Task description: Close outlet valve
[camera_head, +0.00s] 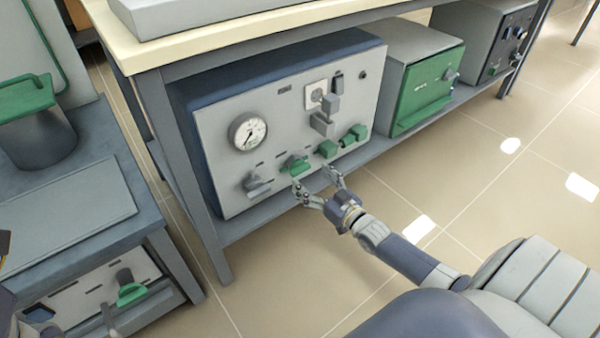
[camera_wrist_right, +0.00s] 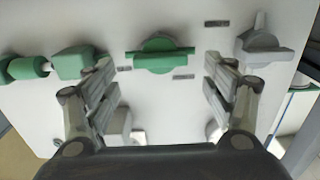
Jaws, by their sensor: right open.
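A grey front panel (camera_head: 225,150) under the bench carries a row of valves. Its labels are too small to read, so I cannot tell which is the outlet valve. A green valve (camera_head: 295,164) has its bar handle lying level along the panel in the wrist view (camera_wrist_right: 160,55). A grey valve (camera_head: 257,183) is beside it, left in the head view and right in the wrist view (camera_wrist_right: 263,42). My right gripper (camera_head: 315,180) is open and empty, its fingers apart in front of the green valve. What may be part of my left gripper shows at the lower left edge, too cut off to judge.
A pressure gauge (camera_head: 248,133) sits above the valves. Green fittings (camera_head: 354,135) and a green knob (camera_head: 327,149) are to the right. A green-fronted box (camera_head: 428,88) stands further right on the shelf. Another unit (camera_head: 80,300) is at left. The tiled floor (camera_head: 290,275) in front is clear.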

